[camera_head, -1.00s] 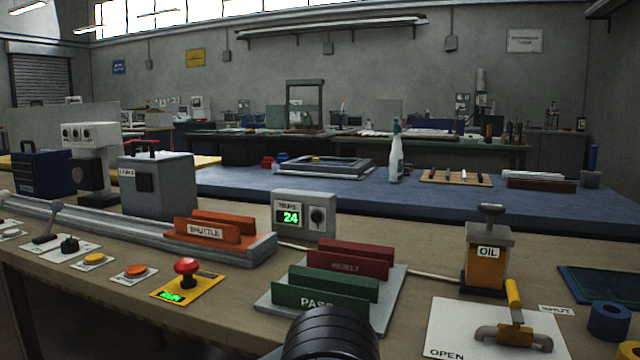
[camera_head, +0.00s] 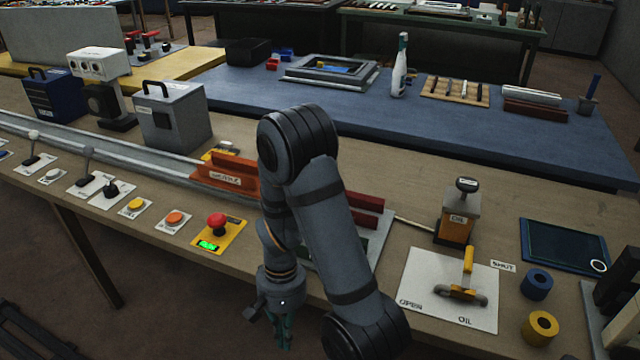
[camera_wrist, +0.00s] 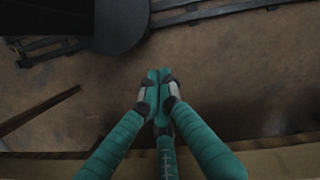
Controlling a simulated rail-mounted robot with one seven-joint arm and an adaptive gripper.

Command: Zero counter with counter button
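The counter, a grey box with a green display, does not show in the head view now; my arm covers the place where it stands. My gripper (camera_head: 283,330) hangs low at the front edge of the bench, in front of the orange shuttle block (camera_head: 225,176). In the wrist view my gripper's teal fingers (camera_wrist: 158,92) come together at the tips with nothing between them. The floor lies beneath them and the bench edge (camera_wrist: 275,160) runs along the bottom of that view.
A red mushroom button (camera_head: 217,224) on a yellow plate stands left of my gripper, beside an orange button (camera_head: 174,218) and a yellow button (camera_head: 136,205). The oil dispenser (camera_head: 457,215) and oil valve (camera_head: 465,280) stand right of my arm.

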